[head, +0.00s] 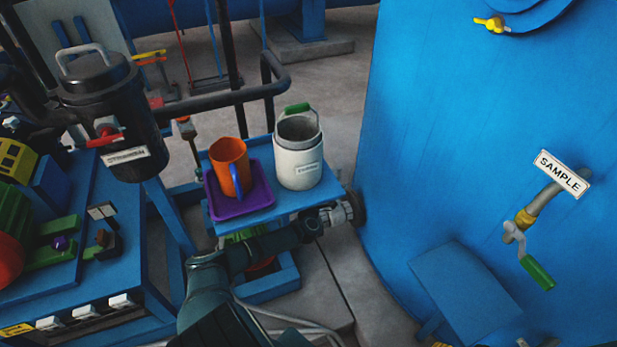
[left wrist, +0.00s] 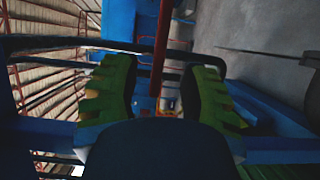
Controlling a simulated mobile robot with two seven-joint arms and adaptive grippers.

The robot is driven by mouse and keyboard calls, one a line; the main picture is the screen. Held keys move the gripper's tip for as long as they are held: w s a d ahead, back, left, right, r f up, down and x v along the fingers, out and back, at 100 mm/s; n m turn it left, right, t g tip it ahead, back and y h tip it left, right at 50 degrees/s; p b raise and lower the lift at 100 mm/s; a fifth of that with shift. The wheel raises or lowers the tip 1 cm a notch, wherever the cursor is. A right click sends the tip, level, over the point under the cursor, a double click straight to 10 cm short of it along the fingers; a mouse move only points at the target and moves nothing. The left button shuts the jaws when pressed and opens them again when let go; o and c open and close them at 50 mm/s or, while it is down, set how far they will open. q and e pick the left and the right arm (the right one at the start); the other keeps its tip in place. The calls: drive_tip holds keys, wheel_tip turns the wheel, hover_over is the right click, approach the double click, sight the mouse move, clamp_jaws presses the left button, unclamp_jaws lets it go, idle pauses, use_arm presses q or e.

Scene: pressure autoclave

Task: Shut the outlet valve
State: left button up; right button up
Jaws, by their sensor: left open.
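A valve with a green lever handle (head: 537,273) sits on a short pipe at the right of the head view. A white plate reading SAMPLE (head: 562,174) is above it, and the lever slants down to the right. A small yellow valve (head: 491,24) is at the top right on the blue vessel. A red-handled valve (head: 104,138) is on the black canister at the left. I cannot tell which is the outlet valve. My left gripper (left wrist: 162,88) shows open and empty in the left wrist view, its two green-padded fingers apart. My right gripper is not in view.
The big blue vessel wall (head: 440,130) fills the right. A small blue table (head: 306,200) holds a purple tray (head: 258,205), an orange mug (head: 229,163) and a white pail (head: 298,160). My arm crosses low in front of it. A blue bench stands left.

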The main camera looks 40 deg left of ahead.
use_arm(q)
drive_tip(key=shift+b+x, duration=0.6)
drive_tip(key=shift+x, duration=2)
clamp_jaws()
